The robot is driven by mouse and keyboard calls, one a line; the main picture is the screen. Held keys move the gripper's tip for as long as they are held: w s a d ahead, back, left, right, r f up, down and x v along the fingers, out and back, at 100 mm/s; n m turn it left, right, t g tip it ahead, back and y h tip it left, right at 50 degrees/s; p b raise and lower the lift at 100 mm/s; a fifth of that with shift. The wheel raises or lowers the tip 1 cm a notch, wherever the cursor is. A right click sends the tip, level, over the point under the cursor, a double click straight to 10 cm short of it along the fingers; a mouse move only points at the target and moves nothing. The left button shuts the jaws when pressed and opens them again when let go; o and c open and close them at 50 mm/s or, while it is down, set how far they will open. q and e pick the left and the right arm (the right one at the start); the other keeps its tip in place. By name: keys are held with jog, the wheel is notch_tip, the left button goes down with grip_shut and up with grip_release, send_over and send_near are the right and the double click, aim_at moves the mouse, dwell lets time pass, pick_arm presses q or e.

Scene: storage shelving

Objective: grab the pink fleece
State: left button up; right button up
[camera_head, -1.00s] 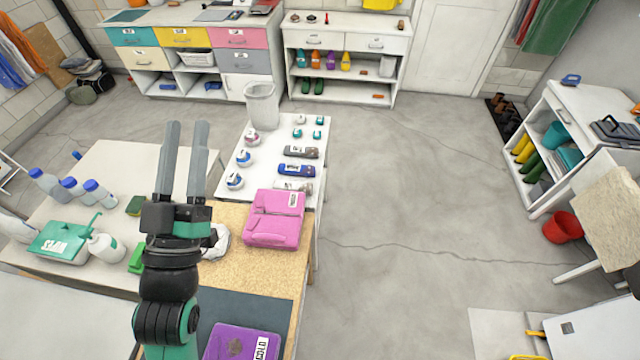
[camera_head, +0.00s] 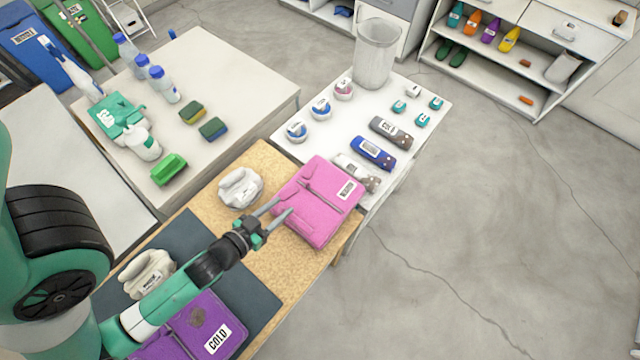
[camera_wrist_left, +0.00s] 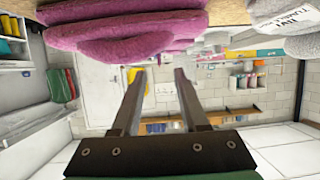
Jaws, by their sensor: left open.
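The pink fleece (camera_head: 318,200) is folded, with a white label, and lies flat on the tan board at the corner of the tables. My left gripper (camera_head: 279,209) is open at its near left edge; its fingertips overlap that edge in the head view, and I cannot tell whether they touch it. In the left wrist view the pink fleece (camera_wrist_left: 125,30) fills the top, beyond the fingertips of the left gripper (camera_wrist_left: 155,74), and nothing is between the fingers. My right gripper is not in view.
A purple folded garment labelled COLD (camera_head: 207,325) lies on a dark mat (camera_head: 262,305). Rolled items (camera_head: 372,152) and a clear bin (camera_head: 375,55) stand on the white table behind. Open floor is at right.

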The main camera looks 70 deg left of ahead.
aim_at(306, 186)
pick_arm(q)
jog(key=x, duration=0.3)
jog(key=p+x, duration=0.1)
jog(key=x, duration=0.1)
jog(key=shift+w+a+r, duration=0.1)
jog(key=shift+w+a, duration=0.05)
jog(key=shift+w, duration=0.25)
jog(key=shift+w+a+f, duration=0.15)
jog(key=shift+w+f, duration=0.05)
jog(key=x, duration=0.3)
jog(key=r+p+x, duration=0.1)
jog(key=shift+w+a+f, duration=0.1)
jog(key=shift+w, duration=0.4)
jog(key=shift+w+a+f, duration=0.15)
jog(key=shift+w, duration=0.05)
grip_shut()
